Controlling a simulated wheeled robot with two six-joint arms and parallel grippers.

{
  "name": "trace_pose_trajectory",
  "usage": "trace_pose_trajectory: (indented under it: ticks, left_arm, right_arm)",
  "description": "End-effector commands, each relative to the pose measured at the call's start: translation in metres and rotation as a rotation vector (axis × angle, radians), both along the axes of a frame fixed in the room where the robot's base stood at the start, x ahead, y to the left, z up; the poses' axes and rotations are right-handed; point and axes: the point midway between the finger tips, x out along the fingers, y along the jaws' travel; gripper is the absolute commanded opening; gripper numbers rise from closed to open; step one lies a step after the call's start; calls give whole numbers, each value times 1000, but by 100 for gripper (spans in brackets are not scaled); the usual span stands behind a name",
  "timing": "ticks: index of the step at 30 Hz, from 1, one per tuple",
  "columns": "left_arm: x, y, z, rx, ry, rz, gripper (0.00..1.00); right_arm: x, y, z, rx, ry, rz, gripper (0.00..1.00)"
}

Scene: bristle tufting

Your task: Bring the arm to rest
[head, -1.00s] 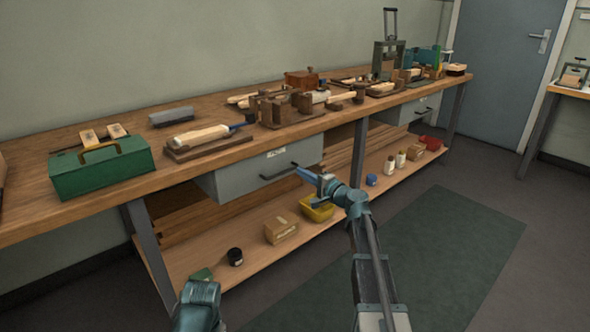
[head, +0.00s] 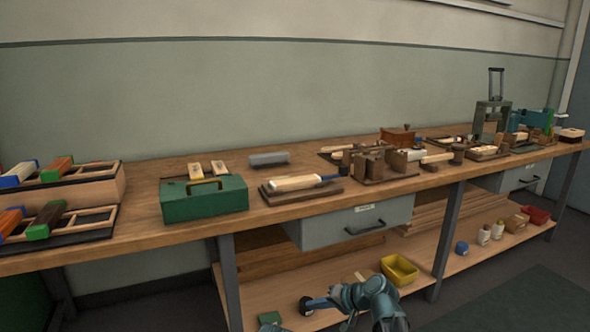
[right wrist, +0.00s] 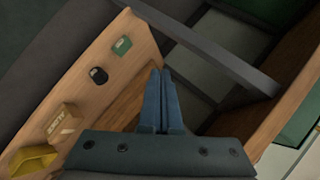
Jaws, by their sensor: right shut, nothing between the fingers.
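My right arm shows at the bottom of the head view, in front of the bench's lower shelf. Its right gripper (head: 318,303) points left there and looks small. In the right wrist view the two blue fingers of the right gripper (right wrist: 160,72) lie side by side, shut with nothing between them. They point toward the lower shelf, and I cannot tell how far off it is. My left gripper is not in view.
The wooden workbench (head: 140,232) carries a green toolbox (head: 204,199), brushes and wooden blocks. A grey drawer (head: 352,222) is shut. The lower shelf (head: 262,292) holds a yellow bin (head: 399,269) and small jars. A bench leg (right wrist: 205,50) crosses the wrist view. A green mat (head: 530,305) lies on open floor.

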Motion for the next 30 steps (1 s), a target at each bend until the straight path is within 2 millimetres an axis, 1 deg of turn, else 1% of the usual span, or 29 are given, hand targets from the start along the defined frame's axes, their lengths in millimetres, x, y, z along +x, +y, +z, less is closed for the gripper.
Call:
trace_pose_trajectory:
  ticks: [1, 2, 3, 6, 9, 10, 12, 15, 17, 18, 19, 26, 29, 30]
  left_arm:
    - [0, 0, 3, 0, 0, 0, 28]
    - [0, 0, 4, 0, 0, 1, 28]
    - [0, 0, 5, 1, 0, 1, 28]
    - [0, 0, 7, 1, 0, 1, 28]
    - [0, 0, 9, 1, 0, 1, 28]
    - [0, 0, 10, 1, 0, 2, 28]
    - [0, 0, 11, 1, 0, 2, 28]
    - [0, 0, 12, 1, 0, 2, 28]
    - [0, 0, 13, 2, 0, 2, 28]
    - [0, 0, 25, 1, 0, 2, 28]
    - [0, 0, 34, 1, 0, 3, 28]
    - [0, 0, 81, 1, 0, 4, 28]
    - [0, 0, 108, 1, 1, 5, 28]
    - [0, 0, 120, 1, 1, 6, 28]
  right_arm:
    - [-37, 21, -14, -99, 40, 89, 0]
    - [-55, 29, -24, -163, 64, 140, 0]
    - [-79, 35, -36, -251, 97, 202, 0]
    - [-129, 39, -57, -446, 167, 327, 0]
    - [-167, 33, -68, -612, 223, 414, 0]
    - [-176, 30, -70, -659, 237, 436, 0]
    - [-197, 23, -73, -760, 268, 480, 0]
    - [-223, 10, -72, -898, 305, 529, 0]
    - [-237, 2, -70, -978, 326, 552, 0]
    - [-236, 0, -57, -995, 333, 552, 0]
    - [-233, 0, -49, -989, 331, 549, 0]
    - [-232, 0, -2, -983, 331, 545, 0]
    - [-232, 1, 25, -982, 331, 544, 0]
    - [-232, 1, 37, -981, 332, 543, 0]
